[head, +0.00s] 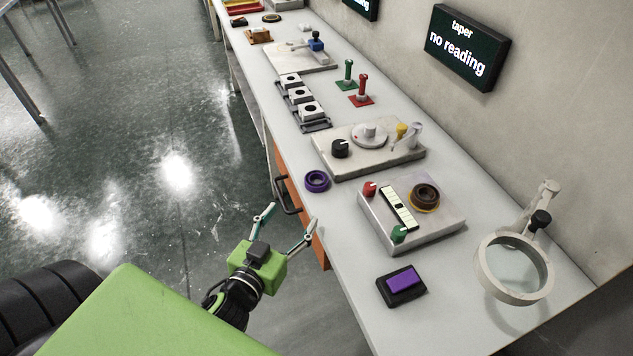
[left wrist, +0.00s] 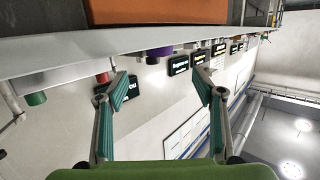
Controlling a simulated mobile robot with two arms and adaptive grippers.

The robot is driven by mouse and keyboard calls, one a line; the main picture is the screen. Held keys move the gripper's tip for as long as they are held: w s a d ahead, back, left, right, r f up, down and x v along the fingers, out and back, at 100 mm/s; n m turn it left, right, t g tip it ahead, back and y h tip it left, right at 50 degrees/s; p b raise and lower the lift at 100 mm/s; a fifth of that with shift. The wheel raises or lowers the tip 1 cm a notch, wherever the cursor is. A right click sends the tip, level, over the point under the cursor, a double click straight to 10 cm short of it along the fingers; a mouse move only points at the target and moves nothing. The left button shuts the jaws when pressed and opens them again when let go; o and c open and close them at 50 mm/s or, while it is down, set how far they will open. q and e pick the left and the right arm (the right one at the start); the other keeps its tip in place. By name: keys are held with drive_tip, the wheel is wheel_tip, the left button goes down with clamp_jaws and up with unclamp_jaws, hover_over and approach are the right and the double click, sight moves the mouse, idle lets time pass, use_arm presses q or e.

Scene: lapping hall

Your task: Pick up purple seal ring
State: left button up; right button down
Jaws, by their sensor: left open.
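The purple seal ring (head: 316,188) lies flat on the white bench, close to its left edge. My left gripper (head: 290,215) is open and empty, its two fingers spread, off the bench's left edge. It is below and left of the ring in the head view and apart from it. In the left wrist view the open fingers (left wrist: 161,82) frame nothing between their tips. A purple shape that looks like the ring (left wrist: 159,52) shows there at the bench edge, beyond the fingers. My right gripper is not in view.
On the bench (head: 352,320), a plate with a brown ring (head: 452,234) stands right of the seal ring. A plate with knobs (head: 345,171) stands behind it. A black block with a purple pad (head: 402,286) and a magnifier (head: 481,283) are nearer. A drawer handle (head: 283,203) juts near my left gripper.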

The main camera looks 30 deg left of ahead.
sight(312, 186)
use_arm(q)
drive_tip(key=shift+h, duration=0.3)
drive_tip(key=w, duration=0.5)
drive_tip(key=w+p, duration=0.1)
drive_tip(key=w, duration=0.2)
drive_tip(key=shift+w+f, duration=0.25)
drive_tip(key=shift+f, duration=0.15)
drive_tip(key=shift+w+a+f+p, duration=0.15)
drive_tip(key=shift+w+p, duration=0.05)
drive_tip(key=shift+w, duration=0.7)
drive_tip(key=shift+w+a+f+p, duration=0.15)
drive_tip(key=shift+w+a+f, duration=0.05)
drive_tip(key=shift+w, duration=0.65)
drive_tip(key=shift+w+a+f+p, duration=0.15)
drive_tip(key=shift+w+p, duration=0.05)
drive_tip(key=shift+w, duration=0.7)
drive_tip(key=c, duration=1.3)
drive_tip(key=shift+r, duration=0.1)
